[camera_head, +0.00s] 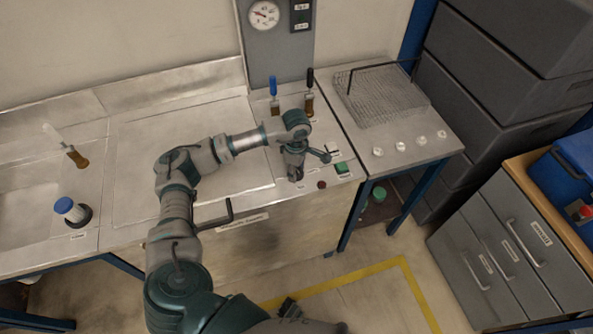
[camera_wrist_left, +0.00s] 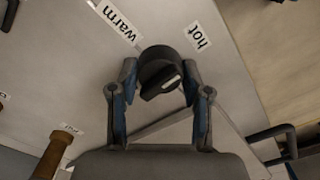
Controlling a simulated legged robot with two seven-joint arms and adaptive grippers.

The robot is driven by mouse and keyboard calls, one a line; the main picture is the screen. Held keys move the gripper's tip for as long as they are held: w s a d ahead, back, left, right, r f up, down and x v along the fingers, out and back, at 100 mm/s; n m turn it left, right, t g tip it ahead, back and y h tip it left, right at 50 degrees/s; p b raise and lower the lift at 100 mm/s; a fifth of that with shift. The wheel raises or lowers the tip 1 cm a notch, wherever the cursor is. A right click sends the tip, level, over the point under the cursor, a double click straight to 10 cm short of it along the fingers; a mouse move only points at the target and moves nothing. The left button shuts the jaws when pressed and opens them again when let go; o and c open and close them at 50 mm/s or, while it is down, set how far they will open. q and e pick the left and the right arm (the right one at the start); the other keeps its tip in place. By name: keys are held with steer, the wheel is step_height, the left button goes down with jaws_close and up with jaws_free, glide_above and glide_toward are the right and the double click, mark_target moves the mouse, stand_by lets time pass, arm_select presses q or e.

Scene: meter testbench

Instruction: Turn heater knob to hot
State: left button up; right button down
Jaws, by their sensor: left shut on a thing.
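The heater knob (camera_wrist_left: 158,70) is dark and round with a raised grip bar and a pale mark. In the left wrist view it sits between the fingertips of my left gripper (camera_wrist_left: 157,88), which is shut on it. The label "warm" (camera_wrist_left: 115,20) lies up and left of the knob, and the label "hot" (camera_wrist_left: 198,37) up and right. The pale mark faces the right finger; the exact setting is hard to tell. In the head view my left gripper (camera_head: 295,174) points down at the bench panel, and the arm hides the knob. My right gripper is not seen.
Blue (camera_head: 273,87) and black (camera_head: 309,78) handled levers stand behind the gripper. A green button (camera_head: 341,168) and a dark red knob (camera_head: 322,185) are close on its right. A wire rack (camera_head: 385,95) stands on the right bench. A brown handle (camera_wrist_left: 55,150) shows in the wrist view.

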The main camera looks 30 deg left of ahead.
arm_select(q)
steer(key=shift+w+r+m, duration=0.1)
steer(key=shift+w+m, duration=0.05)
steer(key=shift+m, duration=0.15)
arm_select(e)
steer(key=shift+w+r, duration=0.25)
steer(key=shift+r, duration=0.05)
arm_select(q)
steer(key=o, duration=1)
steer(key=shift+o, duration=0.8)
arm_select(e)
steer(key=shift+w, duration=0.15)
arm_select(q)
steer(key=shift+r, duration=0.1)
step_height(320, 180, up, 12)
steer(key=shift+f, duration=0.25)
steer(key=shift+f, duration=0.1)
